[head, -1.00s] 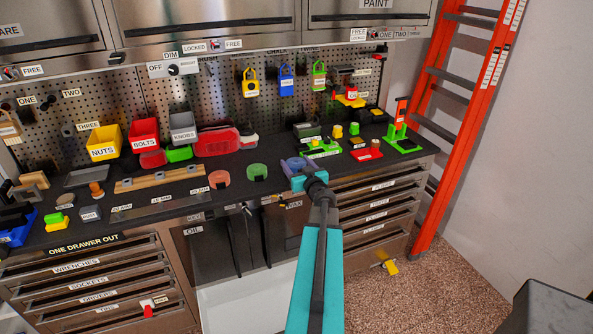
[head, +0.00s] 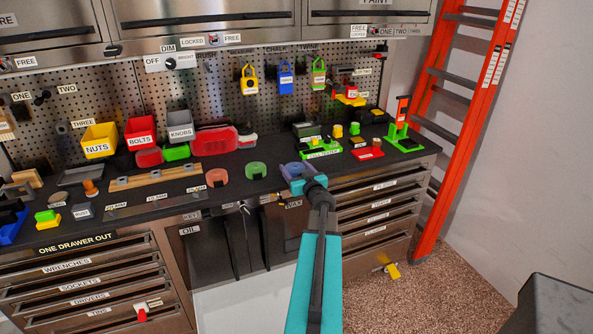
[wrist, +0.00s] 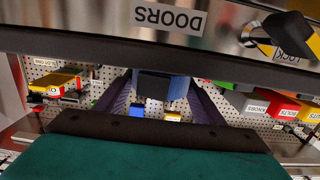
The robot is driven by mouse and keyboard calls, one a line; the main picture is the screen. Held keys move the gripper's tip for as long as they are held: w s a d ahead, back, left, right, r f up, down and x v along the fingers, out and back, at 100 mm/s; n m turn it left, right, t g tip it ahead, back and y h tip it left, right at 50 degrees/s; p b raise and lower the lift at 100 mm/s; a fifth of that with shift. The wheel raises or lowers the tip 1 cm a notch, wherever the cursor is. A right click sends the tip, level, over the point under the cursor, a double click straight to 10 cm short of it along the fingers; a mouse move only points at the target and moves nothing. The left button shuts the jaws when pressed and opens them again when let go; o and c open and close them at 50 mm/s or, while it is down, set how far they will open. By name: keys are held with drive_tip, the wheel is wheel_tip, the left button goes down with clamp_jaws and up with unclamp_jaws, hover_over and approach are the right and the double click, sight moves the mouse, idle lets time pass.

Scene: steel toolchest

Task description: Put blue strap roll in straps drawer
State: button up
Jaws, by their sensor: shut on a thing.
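My gripper (head: 296,169) is over the front of the black worktop, between the green roll and the right drawer stack. In the wrist view its two purple fingers (wrist: 162,98) are closed on the blue strap roll (wrist: 162,86), which shows as a blue block with a dark edge. In the head view the roll is hard to tell apart from the fingers. The right drawer stack (head: 374,213) appears shut. Its labels are too small to read, so I cannot tell which is the straps drawer.
An orange roll (head: 217,177) and a green roll (head: 256,170) lie on the worktop left of my gripper. A green tester (head: 322,149) stands behind it. The left drawers (head: 85,281) are labelled wrenches, sockets and drivers. An orange ladder (head: 455,130) leans at the right.

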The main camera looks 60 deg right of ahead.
drive_tip(key=shift+f, duration=0.1)
drive_tip(key=o, duration=1.1)
drive_tip(key=shift+b+v, duration=0.45)
drive_tip(key=shift+v, duration=3.9)
drive_tip(key=shift+s+a+r+p, duration=0.25)
drive_tip(key=shift+s+p, duration=0.15)
drive_tip(key=shift+p, duration=0.5)
drive_tip(key=shift+p, duration=0.3)
